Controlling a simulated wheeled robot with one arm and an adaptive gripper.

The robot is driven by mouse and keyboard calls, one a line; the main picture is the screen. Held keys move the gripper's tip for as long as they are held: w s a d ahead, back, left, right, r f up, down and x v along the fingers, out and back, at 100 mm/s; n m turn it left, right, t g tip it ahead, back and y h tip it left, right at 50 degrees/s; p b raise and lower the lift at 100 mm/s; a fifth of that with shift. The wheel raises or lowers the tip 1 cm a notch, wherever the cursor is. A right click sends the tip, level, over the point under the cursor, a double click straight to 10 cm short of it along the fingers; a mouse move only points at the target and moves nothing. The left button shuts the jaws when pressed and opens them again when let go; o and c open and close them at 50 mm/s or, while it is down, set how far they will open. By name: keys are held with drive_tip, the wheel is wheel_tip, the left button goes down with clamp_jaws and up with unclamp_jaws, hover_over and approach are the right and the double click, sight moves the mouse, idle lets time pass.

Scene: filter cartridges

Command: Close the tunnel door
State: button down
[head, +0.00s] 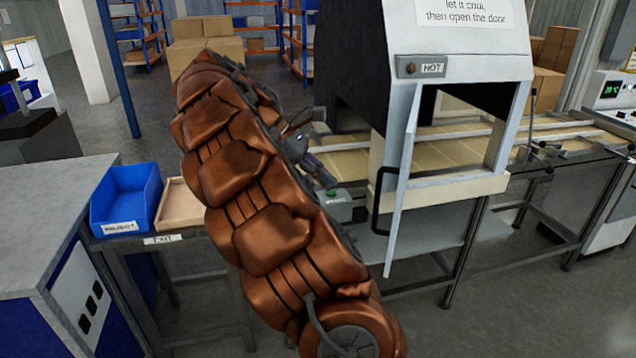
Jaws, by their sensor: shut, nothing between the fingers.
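The tunnel door (405,185) is a pale panel hinged at the front of the tunnel housing (455,45). It stands open, swung out toward me and seen nearly edge-on, with a black bar handle (377,212) on its left side. The front opening to its right is uncovered and shows the conveyor inside. My copper-coloured arm crosses the picture left of the door. My gripper (321,172) is partly hidden behind the arm, left of the handle and apart from it. It looks shut and empty.
A grey box with a green button (336,203) is near my gripper. A blue bin (126,197) and a wooden tray (181,203) stand on the table at left. The conveyor (560,135) runs right. Open floor lies in front of the door.

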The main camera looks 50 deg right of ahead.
drive_tip(key=s+d+f, duration=0.4)
drive_tip(key=s, duration=0.2)
drive_tip(key=shift+s+d, duration=0.3)
drive_tip(key=shift+s, duration=0.1)
idle(0.4)
